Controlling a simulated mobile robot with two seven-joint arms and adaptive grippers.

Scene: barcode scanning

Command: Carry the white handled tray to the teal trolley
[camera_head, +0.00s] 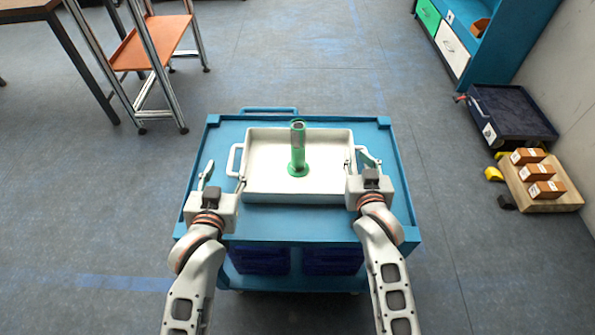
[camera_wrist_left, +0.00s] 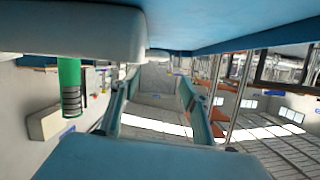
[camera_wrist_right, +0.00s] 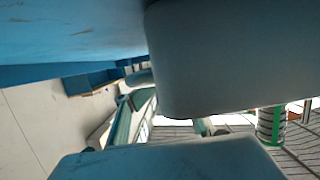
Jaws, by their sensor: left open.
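The white handled tray (camera_head: 268,188) lies flat on the top of the teal trolley (camera_head: 398,185). A green upright cylinder on a round foot (camera_head: 298,150) stands in the tray; it also shows in the left wrist view (camera_wrist_left: 69,85). The tray's left handle (camera_head: 232,160) sticks out toward my left gripper (camera_head: 224,176), which is open and empty, one finger beside the tray's left wall. My right gripper (camera_head: 361,160) is open at the tray's right end. I cannot tell whether the right handle, mostly hidden, lies between its fingers.
An orange-shelved metal rack (camera_head: 155,45) stands at the back left. On the right are a dark blue bin (camera_head: 510,115) and a wooden pallet (camera_head: 560,200) with several small boxes. A blue cabinet (camera_head: 510,40) is at the back right. The floor behind the trolley is clear.

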